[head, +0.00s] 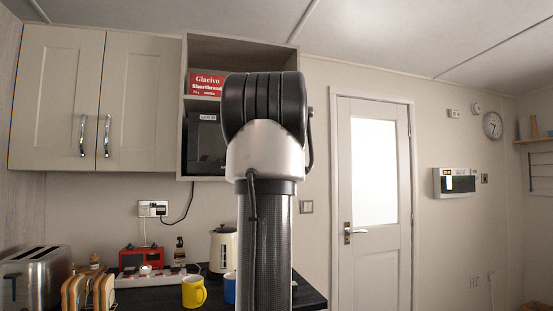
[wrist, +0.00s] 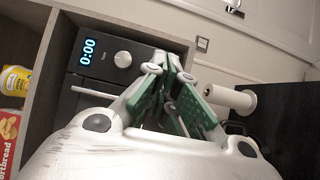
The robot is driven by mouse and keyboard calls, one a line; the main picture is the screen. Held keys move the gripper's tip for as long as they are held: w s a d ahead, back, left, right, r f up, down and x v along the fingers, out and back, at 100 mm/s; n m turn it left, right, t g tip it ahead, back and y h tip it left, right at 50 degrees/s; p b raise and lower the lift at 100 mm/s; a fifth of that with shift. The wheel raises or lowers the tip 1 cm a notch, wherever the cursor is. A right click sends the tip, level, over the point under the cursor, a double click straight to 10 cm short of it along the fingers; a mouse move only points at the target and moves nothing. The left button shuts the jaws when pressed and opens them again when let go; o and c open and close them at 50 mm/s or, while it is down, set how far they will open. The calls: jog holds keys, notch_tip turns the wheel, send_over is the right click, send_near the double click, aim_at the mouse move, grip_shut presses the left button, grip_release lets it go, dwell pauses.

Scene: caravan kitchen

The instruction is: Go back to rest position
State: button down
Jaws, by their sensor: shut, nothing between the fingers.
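My gripper (wrist: 172,68) shows in the wrist view, with its green-padded fingers closed together at the tips and nothing held between them. It is in front of the microwave (wrist: 115,58), whose blue display reads 0:00. I cannot tell whether the tips touch anything. In the head view my arm stands upright in the middle of the picture, and the gripper itself cannot be seen there.
In the head view, an open shelf unit (head: 240,45) holds a red shortbread box (head: 207,83). Below are a toaster (head: 35,275), a yellow mug (head: 193,291) and a kettle (head: 222,248). A white door (head: 376,250) stands at right. A white roll (wrist: 232,99) shows in the wrist view.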

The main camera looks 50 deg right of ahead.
jog(key=shift+s, duration=0.85)
